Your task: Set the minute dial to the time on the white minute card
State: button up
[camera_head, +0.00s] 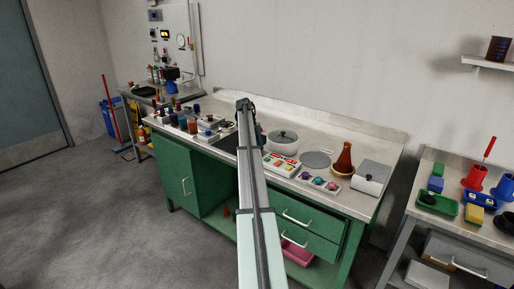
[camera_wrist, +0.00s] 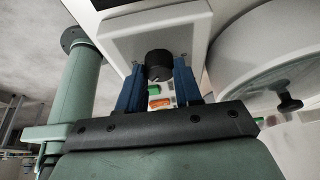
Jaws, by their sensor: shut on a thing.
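The dial (camera_wrist: 158,62) is a black round knob on a pale box face (camera_wrist: 115,40) in the wrist view. My gripper (camera_wrist: 158,84) has its two blue fingers on either side of the knob, shut on it. In the head view my arm reaches across the bench and its far end (camera_head: 245,104) hides what lies behind it, so the dial does not show there.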

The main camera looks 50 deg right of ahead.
jog(key=o, duration=1)
jog(key=v, duration=0.7)
jog(key=shift+w+r, duration=0.1)
jog(key=shift+r, duration=0.15)
